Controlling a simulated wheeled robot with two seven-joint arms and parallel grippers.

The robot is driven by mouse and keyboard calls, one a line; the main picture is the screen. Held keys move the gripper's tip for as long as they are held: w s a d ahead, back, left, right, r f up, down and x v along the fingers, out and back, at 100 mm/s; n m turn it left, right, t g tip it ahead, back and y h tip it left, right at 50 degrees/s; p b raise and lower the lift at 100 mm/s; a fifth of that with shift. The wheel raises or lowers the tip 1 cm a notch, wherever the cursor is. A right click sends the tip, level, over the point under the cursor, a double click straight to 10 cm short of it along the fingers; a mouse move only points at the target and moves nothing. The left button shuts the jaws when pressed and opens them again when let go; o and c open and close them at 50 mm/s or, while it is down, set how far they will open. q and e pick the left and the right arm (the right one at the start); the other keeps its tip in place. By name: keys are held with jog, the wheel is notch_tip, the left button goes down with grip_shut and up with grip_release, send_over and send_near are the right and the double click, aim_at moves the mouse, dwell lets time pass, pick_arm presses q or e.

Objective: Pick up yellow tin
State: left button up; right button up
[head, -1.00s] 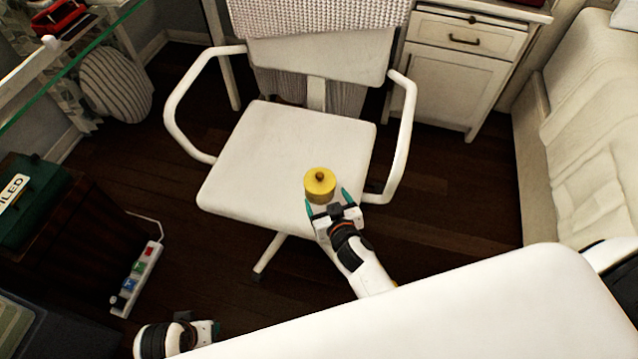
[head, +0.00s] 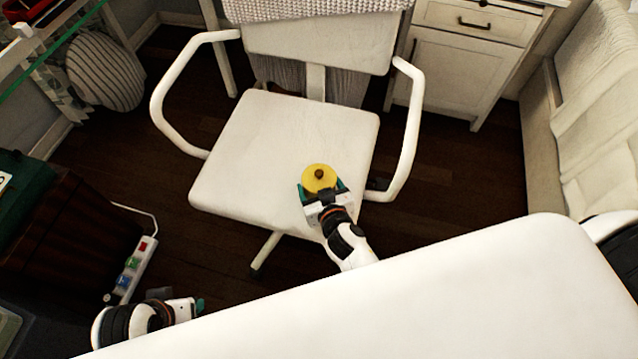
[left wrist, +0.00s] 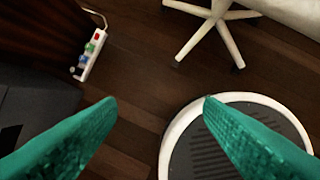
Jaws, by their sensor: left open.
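The yellow tin (head: 319,177) is round, with a dark knob on its lid. It stands upright near the front right of the white chair's seat (head: 265,150). My right gripper (head: 322,188) is at the seat's front, with one teal finger on each side of the tin. The fingers look spread, and whether they touch the tin is hard to see. My left gripper (head: 200,305) is low at the left in the head view, far from the tin. In the left wrist view its fingers (left wrist: 158,105) are apart, with nothing between them above the floor.
The chair's armrests (head: 408,130) rise on both sides of the seat. A power strip (head: 132,270) lies at the left by a dark wooden box (head: 75,240). A white cabinet (head: 460,70) stands behind, and a cream sofa (head: 600,110) is at the right.

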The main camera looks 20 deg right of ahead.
jog(key=c, duration=0.6)
jog(key=shift+c, duration=1.1)
jog(key=shift+r, duration=0.15)
